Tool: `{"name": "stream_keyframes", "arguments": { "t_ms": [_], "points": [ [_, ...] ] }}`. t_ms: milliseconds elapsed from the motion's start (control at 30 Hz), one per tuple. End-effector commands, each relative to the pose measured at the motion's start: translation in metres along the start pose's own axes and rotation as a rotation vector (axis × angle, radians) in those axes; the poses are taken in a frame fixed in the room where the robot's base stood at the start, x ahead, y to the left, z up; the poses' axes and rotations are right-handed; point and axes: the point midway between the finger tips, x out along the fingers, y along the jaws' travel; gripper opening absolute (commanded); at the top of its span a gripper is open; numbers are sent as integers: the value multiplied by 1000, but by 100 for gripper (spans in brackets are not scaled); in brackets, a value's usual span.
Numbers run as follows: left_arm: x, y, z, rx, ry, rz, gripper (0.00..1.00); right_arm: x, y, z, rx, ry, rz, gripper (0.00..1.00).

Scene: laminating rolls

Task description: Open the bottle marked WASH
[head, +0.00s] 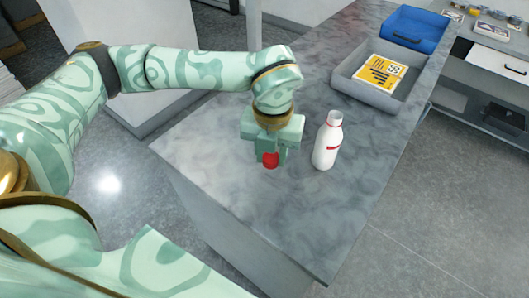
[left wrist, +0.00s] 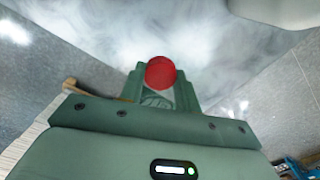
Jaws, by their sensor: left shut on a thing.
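A white bottle (head: 327,142) with a red mark on its label stands upright on the grey marbled table (head: 220,185). Its neck is bare, with no cap on it. I cannot read the lettering. My left gripper (head: 270,159) is left of the bottle and apart from it, pointing down over the table. It is shut on a red cap (head: 271,160), which also shows between the fingertips in the left wrist view (left wrist: 160,73). My right gripper is not in view.
A grey tray (head: 352,87) with a yellow printed packet (head: 381,74) lies farther back, with a blue bin (head: 416,25) behind it. A side shelf (head: 490,75) with small items stands at the right. The table in front of the bottle is clear.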

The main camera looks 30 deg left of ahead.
Motion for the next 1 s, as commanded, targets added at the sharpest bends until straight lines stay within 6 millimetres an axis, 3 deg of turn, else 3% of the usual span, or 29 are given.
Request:
{"name": "stream_keyframes", "arguments": {
  "t_ms": [133,333,567,800,1000],
  "points": [
    [19,19,33,-4,2,2,5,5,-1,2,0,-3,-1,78],
    [56,32,57,0,2,1,5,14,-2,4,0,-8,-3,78],
    [69,37,68,3,0,-1,5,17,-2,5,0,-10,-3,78],
    [105,40,72,4,3,1,5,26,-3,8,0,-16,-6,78],
    [105,40,72,4,-1,0,5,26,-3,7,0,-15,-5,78]
  ]
}}
